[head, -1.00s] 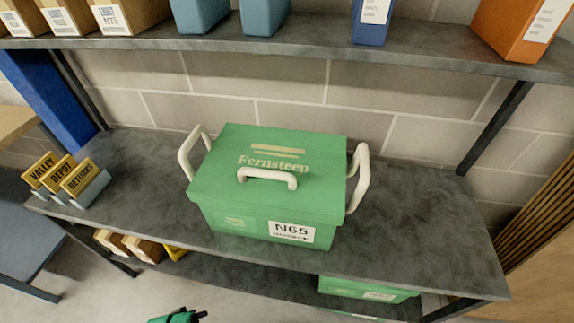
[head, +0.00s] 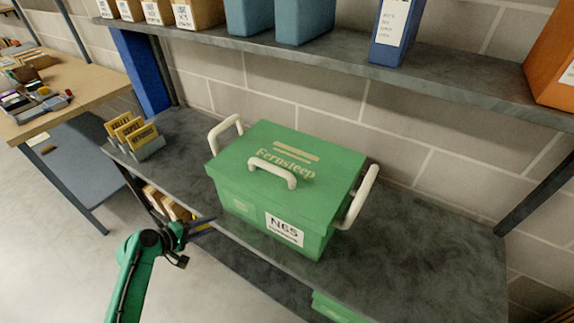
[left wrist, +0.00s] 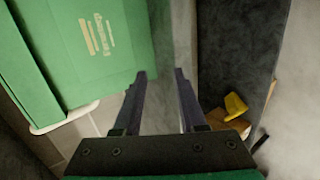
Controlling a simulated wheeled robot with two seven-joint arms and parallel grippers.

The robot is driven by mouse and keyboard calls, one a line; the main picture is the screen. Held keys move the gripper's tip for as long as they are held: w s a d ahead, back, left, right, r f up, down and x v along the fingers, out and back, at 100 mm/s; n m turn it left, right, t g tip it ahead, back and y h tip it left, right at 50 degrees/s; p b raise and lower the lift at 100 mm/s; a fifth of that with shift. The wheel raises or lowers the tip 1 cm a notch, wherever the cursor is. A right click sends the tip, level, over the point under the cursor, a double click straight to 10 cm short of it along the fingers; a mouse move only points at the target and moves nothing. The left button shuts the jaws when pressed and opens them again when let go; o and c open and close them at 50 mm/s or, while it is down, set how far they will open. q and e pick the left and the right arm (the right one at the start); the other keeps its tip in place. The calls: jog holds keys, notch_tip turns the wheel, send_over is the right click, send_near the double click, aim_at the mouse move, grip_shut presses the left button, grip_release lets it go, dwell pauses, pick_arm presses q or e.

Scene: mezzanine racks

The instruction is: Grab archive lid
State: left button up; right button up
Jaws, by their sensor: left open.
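The archive lid (head: 318,160) is green with pale "Fernsteep" lettering and a white bar handle (head: 272,172) across its top. It sits on a green box (head: 245,204) with white side handles and an N65 label, standing on the grey middle shelf. My left gripper (head: 207,226) is open and empty, off the shelf's front edge, left of and in front of the box, touching neither box nor lid. In the left wrist view its two fingers (left wrist: 160,74) are apart, with a green lettered surface (left wrist: 95,40) at upper left. My right gripper is not visible.
A small stand of yellow cards (head: 135,138) is on the shelf's left end. The upper shelf (head: 430,78) with binders and cartons overhangs behind the box. Small boxes (head: 165,203) lie below. A wooden table (head: 70,95) stands at left. Shelf right of the box is clear.

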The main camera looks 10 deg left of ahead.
pick_arm(q)
notch_tip(320, 180, up, 10)
jog(key=w+d+r+t+h, duration=0.1)
jog(key=w+h, duration=0.1)
jog(key=m+h, duration=0.3)
jog(key=h, duration=0.1)
send_near(257, 164)
jog(key=p+x, duration=0.6)
jog(key=x, duration=0.5)
jog(key=shift+r+p, duration=0.1)
jog(key=shift+p, duration=0.25)
jog(key=shift+w+f, duration=0.1)
jog(key=shift+f, duration=0.1)
grip_shut()
